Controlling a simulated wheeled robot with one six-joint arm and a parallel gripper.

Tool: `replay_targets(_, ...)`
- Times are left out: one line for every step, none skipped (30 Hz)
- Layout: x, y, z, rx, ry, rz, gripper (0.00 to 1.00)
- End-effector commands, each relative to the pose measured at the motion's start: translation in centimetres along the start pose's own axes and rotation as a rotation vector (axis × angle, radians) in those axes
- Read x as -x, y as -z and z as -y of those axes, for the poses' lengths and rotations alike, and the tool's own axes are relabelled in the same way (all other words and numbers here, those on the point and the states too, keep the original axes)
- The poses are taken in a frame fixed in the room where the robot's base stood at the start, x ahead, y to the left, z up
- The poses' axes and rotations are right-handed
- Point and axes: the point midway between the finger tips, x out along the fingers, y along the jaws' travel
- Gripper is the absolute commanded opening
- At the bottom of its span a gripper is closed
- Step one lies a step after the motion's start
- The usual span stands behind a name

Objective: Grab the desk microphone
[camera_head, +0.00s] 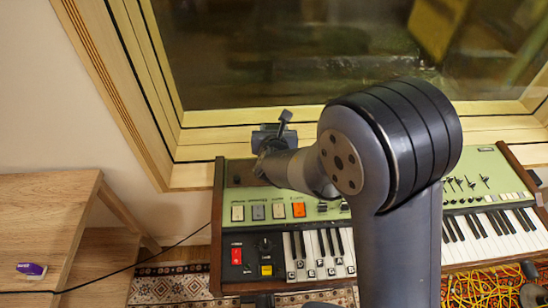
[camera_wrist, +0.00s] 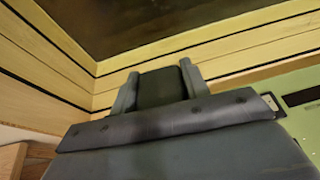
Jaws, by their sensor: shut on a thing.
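The desk microphone is a small dark piece (camera_head: 286,116) that sticks up at the end of my arm in the head view, near the window sill. My gripper (camera_head: 271,134) is at the left end of the keyboard, above its back edge. In the wrist view the dark body of the microphone (camera_wrist: 160,87) fills the space between the two fingers of my gripper (camera_wrist: 158,80), which are shut on it. The wrist housing hides its lower part. I cannot tell whether it touches the surface below.
A green keyboard (camera_head: 466,193) with wooden ends stands under the window frame (camera_head: 240,117). My arm hides its middle. A black cable runs across the left. Yellow cable (camera_head: 480,287) lies on the rug.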

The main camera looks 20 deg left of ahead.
Motion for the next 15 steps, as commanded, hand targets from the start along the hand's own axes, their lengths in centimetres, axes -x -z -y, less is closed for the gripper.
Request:
replay_targets(0.01, -0.01, -0.01, 0.000, 0.000, 0.000, 0.24)
replay_targets(0.01, -0.01, -0.01, 0.000, 0.000, 0.000, 0.22)
replay_targets(0.01, -0.01, -0.01, 0.000, 0.000, 0.000, 0.18)
replay_targets(0.01, -0.01, -0.01, 0.000, 0.000, 0.000, 0.16)
replay_targets(0.01, -0.01, -0.01, 0.000, 0.000, 0.000, 0.13)
replay_targets(0.01, -0.01, -0.01, 0.000, 0.000, 0.000, 0.10)
replay_targets(0.01, -0.01, -0.01, 0.000, 0.000, 0.000, 0.08)
replay_targets(0.01, -0.01, -0.01, 0.000, 0.000, 0.000, 0.05)
replay_targets(0.01, -0.01, -0.01, 0.000, 0.000, 0.000, 0.02)
replay_targets(0.01, -0.01, -0.01, 0.000, 0.000, 0.000, 0.00)
replay_targets(0.01, -0.02, -0.01, 0.000, 0.000, 0.000, 0.00)
replay_targets(0.01, -0.02, -0.01, 0.000, 0.000, 0.000, 0.00)
replay_targets(0.01, -0.02, -0.01, 0.000, 0.000, 0.000, 0.00)
replay_targets(0.01, -0.02, -0.01, 0.000, 0.000, 0.000, 0.00)
replay_targets(0.01, -0.02, -0.01, 0.000, 0.000, 0.000, 0.00)
